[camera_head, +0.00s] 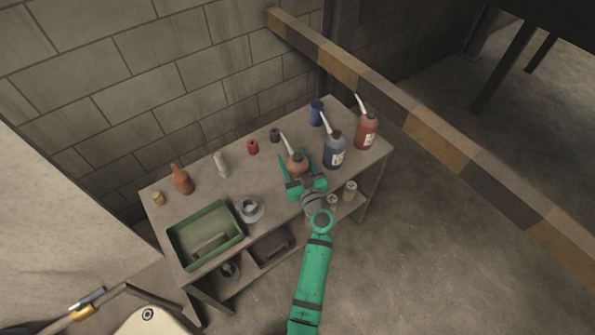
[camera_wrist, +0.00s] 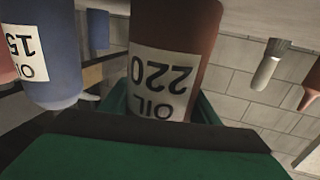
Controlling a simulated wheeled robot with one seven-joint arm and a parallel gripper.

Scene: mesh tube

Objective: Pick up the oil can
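A brown-orange oil can (camera_head: 298,163) with a pale spout stands upright on the workbench. Its white label reads OIL 220, upside down in the wrist view (camera_wrist: 165,70). My gripper (camera_head: 295,158) reaches in low from the front, with one green finger on each side of this can. The fingers also show beside the can in the wrist view. They look spread around it, and firm contact is not visible. A blue oil can (camera_head: 334,150) stands just right of the gripper, and a red oil can (camera_head: 367,132) stands farther right.
The workbench (camera_head: 223,187) also holds a green tray (camera_head: 183,238), a grey round part (camera_head: 250,210), a brown bottle (camera_head: 181,180), a grey bottle (camera_head: 221,164), a red cylinder (camera_head: 253,147) and a blue cylinder (camera_head: 316,112). A block wall stands behind; a striped beam (camera_head: 375,91) runs at right.

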